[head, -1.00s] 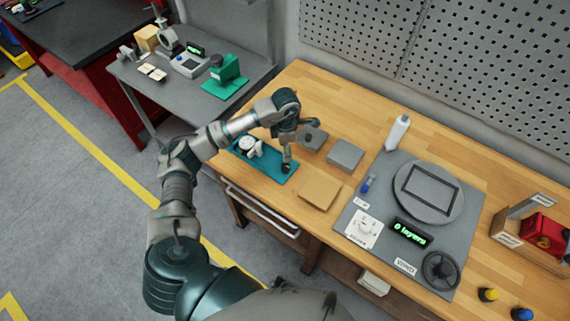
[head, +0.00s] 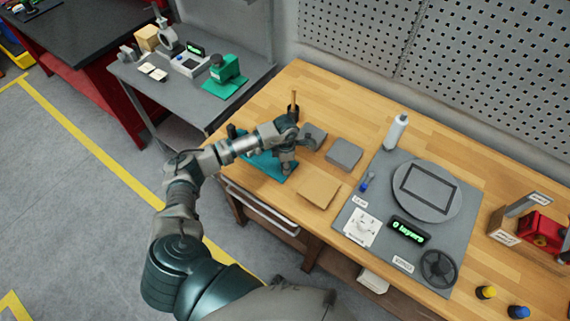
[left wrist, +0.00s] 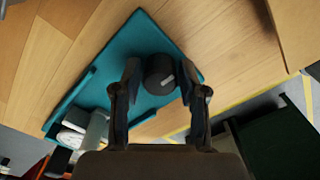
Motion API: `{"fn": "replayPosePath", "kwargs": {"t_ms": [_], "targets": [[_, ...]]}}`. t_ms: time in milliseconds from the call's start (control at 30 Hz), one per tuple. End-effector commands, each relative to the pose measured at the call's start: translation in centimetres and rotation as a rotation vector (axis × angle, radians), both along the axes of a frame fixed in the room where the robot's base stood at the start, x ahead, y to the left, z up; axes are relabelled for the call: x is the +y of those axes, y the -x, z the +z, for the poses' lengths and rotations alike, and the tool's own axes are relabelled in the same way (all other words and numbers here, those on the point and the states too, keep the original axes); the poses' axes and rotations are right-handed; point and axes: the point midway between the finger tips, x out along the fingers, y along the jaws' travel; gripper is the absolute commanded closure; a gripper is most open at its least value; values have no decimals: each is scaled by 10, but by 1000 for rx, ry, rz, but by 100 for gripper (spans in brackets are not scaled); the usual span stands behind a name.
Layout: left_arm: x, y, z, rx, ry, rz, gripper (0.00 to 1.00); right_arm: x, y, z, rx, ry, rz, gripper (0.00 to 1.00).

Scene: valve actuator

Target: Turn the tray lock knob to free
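A dark round knob (left wrist: 160,75) with a small light mark stands at one end of the teal tray (left wrist: 78,85) in the left wrist view. My left gripper (left wrist: 160,72) has one finger on each side of the knob, with narrow gaps showing between the fingers and it. In the head view my left gripper (head: 287,170) points down at the near right end of the tray (head: 262,166). My arm and gripper hide most of the tray and the knob there. White and grey parts (left wrist: 82,125) sit at the tray's other end. My right gripper is not in view.
Two grey blocks (head: 344,153) and a flat tan piece (head: 318,192) lie right of the tray. A thin brown stick (head: 295,102) stands behind my wrist. A grey panel (head: 447,220) with a round plate and display lies further right.

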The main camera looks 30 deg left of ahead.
Motion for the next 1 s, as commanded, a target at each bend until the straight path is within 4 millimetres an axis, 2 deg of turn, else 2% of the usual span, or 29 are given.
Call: {"fn": "replayPosePath", "kwargs": {"t_ms": [33,100,133,567,1000], "targets": [[0,0,0,0,0,0,78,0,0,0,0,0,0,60],[1,0,0,0,1,0,95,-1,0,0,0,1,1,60],[1,0,0,0,1,0,100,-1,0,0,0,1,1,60],[2,0,-1,0,1,78,100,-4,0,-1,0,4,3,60],[3,0,-1,2,-1,441,100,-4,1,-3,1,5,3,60]]}}
